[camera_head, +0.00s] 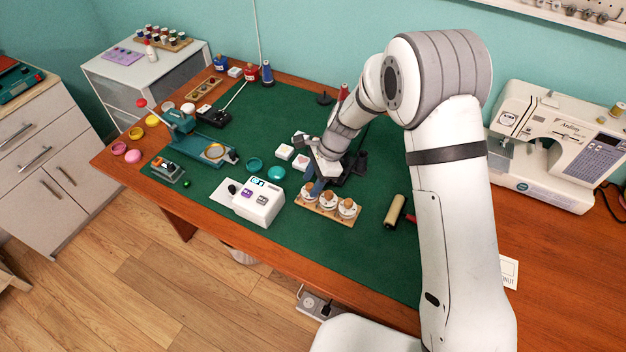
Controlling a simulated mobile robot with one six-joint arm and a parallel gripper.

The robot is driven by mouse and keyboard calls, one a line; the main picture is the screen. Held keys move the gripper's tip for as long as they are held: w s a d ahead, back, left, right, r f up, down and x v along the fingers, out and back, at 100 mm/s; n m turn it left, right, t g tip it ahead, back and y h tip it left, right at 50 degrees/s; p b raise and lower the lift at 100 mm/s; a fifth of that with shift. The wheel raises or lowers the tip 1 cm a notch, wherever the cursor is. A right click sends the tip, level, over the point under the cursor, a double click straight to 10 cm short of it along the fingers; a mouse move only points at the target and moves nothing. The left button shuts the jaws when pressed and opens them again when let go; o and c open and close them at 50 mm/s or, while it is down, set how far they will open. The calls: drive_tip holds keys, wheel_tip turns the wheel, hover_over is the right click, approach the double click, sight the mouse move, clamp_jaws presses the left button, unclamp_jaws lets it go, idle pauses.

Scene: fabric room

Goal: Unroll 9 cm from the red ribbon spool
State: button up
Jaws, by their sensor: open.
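My gripper (316,183) is small in the view, open, and points down over the green mat, just behind the left end of a wooden rack (325,213). The rack carries three whitish round pieces with brown tops; I cannot tell whether any of them is a ribbon spool. No red ribbon spool can be made out for sure. A red cone-like item (343,92) stands behind my arm, partly hidden by it. A loose ribbon end is not visible, and whether the jaws touch anything is too small to tell.
A white box with buttons (258,203) stands left of the rack, and a tan roll (395,211) lies to its right. Teal discs and white square blocks lie behind. A teal machine (185,125) is at left, a sewing machine (555,140) at right. The front mat (350,255) is clear.

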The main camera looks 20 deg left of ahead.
drive_tip(key=shift+f, duration=0.15)
drive_tip(key=shift+c, duration=0.3)
clamp_jaws()
drive_tip(key=shift+n, duration=0.3)
